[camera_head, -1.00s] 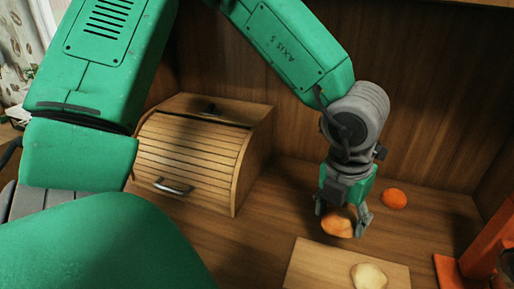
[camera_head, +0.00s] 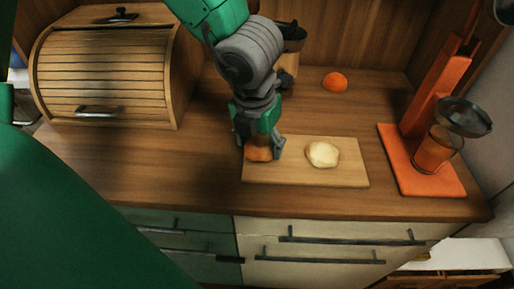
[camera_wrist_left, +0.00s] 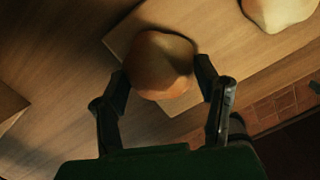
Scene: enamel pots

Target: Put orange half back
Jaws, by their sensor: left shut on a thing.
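My left gripper (camera_head: 260,150) is shut on an orange half (camera_head: 258,154) at the left end of the wooden cutting board (camera_head: 290,176). In the left wrist view the orange half (camera_wrist_left: 160,66) sits between the two fingers, its rounded side in shadow. It is over the board's edge; I cannot tell whether it touches the board. A pale peeled piece (camera_head: 322,154) lies on the board to the right, and shows at the top right of the wrist view (camera_wrist_left: 278,10). Another orange piece (camera_head: 335,81) lies on the counter behind. My right gripper is not in view.
A wooden roll-top bread box (camera_head: 105,75) stands at the left. An orange press stand (camera_head: 425,175) with a glass (camera_head: 433,152) is at the right. A dark object (camera_head: 290,36) stands behind my arm. Drawers (camera_head: 330,250) lie below the counter's front edge. Counter left of the board is clear.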

